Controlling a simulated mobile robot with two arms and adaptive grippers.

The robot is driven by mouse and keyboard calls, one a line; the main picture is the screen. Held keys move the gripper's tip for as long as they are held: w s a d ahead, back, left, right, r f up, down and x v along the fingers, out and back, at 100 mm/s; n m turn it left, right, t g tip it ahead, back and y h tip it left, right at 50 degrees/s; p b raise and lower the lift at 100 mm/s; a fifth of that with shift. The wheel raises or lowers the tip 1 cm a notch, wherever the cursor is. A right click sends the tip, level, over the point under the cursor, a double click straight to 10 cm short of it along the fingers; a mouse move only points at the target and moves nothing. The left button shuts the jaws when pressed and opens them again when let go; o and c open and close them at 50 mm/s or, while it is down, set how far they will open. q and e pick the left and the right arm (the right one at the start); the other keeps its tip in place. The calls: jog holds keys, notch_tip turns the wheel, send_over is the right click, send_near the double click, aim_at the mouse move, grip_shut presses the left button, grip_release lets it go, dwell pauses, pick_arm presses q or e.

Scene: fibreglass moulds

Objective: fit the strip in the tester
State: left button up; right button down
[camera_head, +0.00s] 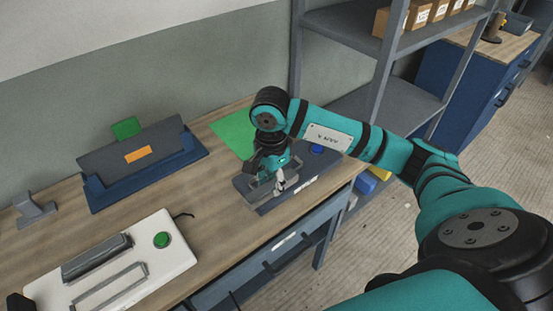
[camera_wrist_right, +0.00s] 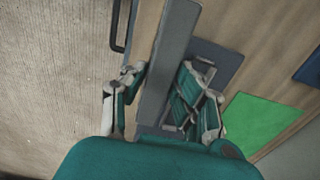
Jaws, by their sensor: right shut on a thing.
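My right gripper (camera_head: 279,182) is over a low dark grey device with a blue button (camera_head: 317,149) on the bench, at the bench's front edge. In the right wrist view its fingers (camera_wrist_right: 165,88) are shut on a long flat grey strip (camera_wrist_right: 171,60), which runs up the picture between them. In the head view the gripper hides much of the strip and part of the device. The device (camera_wrist_right: 218,58) also shows behind the strip in the wrist view. I cannot tell whether the strip touches it. My left gripper is not in view.
A green mat (camera_head: 234,133) lies behind the device. A blue stand with an orange label (camera_head: 138,154) and a white unit with a green button (camera_head: 162,240) stand to the left. A small grey bracket (camera_head: 34,212) is farther left. A grey shelf (camera_head: 392,109) stands at the right.

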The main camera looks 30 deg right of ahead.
jog(key=w+d, duration=0.1)
jog(key=w, duration=0.1)
jog(key=w+d+p, duration=0.1)
jog(key=w+d, duration=0.1)
jog(key=w+d+p, duration=0.1)
jog(key=w+d, duration=0.1)
jog(key=shift+d+f, duration=0.2)
jog(key=shift+f, duration=0.2)
jog(key=shift+w+d, duration=0.35)
jog(key=shift+w, duration=0.15)
jog(key=shift+w+d+f+p, duration=0.15)
jog(key=shift+f+p, duration=0.05)
jog(key=shift+p, duration=0.35)
notch_tip(320, 180, down, 3)
jog(key=shift+r+p, duration=0.2)
jog(key=shift+p, duration=0.45)
jog(key=shift+f, duration=0.4)
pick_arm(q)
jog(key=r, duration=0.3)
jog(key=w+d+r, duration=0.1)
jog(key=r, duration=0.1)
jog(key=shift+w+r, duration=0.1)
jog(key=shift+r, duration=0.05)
